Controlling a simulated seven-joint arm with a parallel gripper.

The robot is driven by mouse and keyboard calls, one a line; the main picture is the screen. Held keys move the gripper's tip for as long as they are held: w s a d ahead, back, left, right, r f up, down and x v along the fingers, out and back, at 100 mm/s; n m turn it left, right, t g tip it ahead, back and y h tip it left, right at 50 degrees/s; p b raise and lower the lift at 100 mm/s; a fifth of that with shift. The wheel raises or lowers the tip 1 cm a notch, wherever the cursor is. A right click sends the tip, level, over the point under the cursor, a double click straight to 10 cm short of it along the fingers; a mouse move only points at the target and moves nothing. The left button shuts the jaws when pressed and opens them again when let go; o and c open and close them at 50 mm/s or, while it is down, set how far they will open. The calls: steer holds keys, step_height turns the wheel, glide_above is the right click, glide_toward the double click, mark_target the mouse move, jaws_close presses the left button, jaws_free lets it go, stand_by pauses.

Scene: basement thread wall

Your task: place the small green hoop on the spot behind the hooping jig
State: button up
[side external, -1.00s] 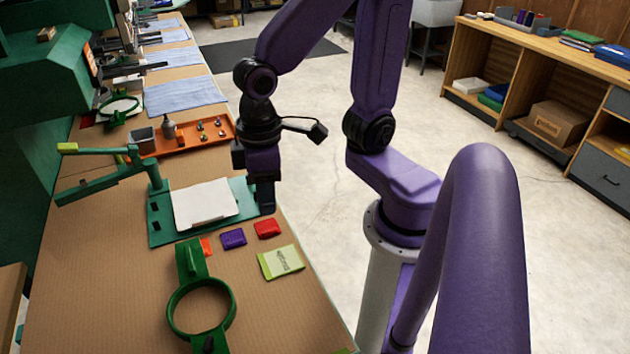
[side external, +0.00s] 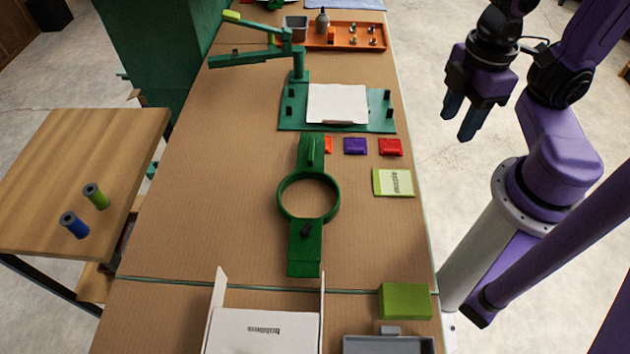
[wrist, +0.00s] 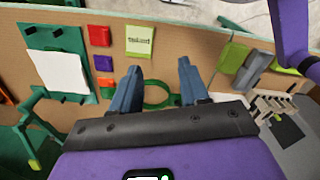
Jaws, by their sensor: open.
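The green hoop (side external: 333,205), a round ring with a flat arm at each end, lies flat on the brown workbench. The hooping jig (side external: 290,124), a green base with a white sheet and a lever arm, sits behind it. My gripper (side external: 457,123) is open and empty, in the air to the right of the bench edge, apart from the hoop. In the wrist view, the open fingers (wrist: 158,72) partly cover the hoop (wrist: 168,101); the jig (wrist: 78,40) is at upper left there. I cannot make out a marked spot behind the jig.
Red (side external: 390,147), purple (side external: 355,146) and orange packets and a yellow-green card (side external: 393,183) lie near the hoop. An orange tray (side external: 343,42) stands beyond the jig. A white box (side external: 265,330) and green block (side external: 405,301) are in front. Bench left of the hoop is clear.

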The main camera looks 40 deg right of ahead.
steer(key=w+a+f+n+t+h, duration=0.3)
steer(key=w+a+f+n, duration=0.1)
steer(key=a, duration=0.3)
steer(key=w+a+f+n+t+h, duration=0.3)
steer(key=w+a+f+n, duration=0.1)
steer(key=a, duration=0.4)
steer(key=w+a+f+n+t+h, duration=0.2)
steer(key=w+a+f+n+h, duration=0.1)
steer(key=a, duration=0.4)
steer(key=shift+w+a+f+n+t+h, duration=0.15)
steer(key=shift+w+f+n+t+h, duration=0.1)
steer(key=shift+f+n, duration=0.35)
steer(key=shift+w+a+f+n+t+h, duration=0.2)
steer(key=shift+f+n, duration=0.2)
steer(key=shift+n, duration=0.4)
steer(key=shift+s+a+f+n+t, duration=0.1)
steer(key=shift+a+f+n+t, duration=0.15)
steer(key=shift+a+f+n, duration=0.1)
glide_toward(311, 151)
steer(key=x, duration=0.2)
steer(key=shift+w+d+f, duration=0.1)
steer(key=shift+w+f, duration=0.2)
steer(key=shift+f, duration=0.15)
steer(key=shift+r+x, duration=0.15)
steer(key=shift+x, duration=1.2)
steer(key=shift+r+x, duration=0.15)
steer(key=shift+x, duration=1.2)
steer(key=shift+d, duration=0.15)
jaws_close()
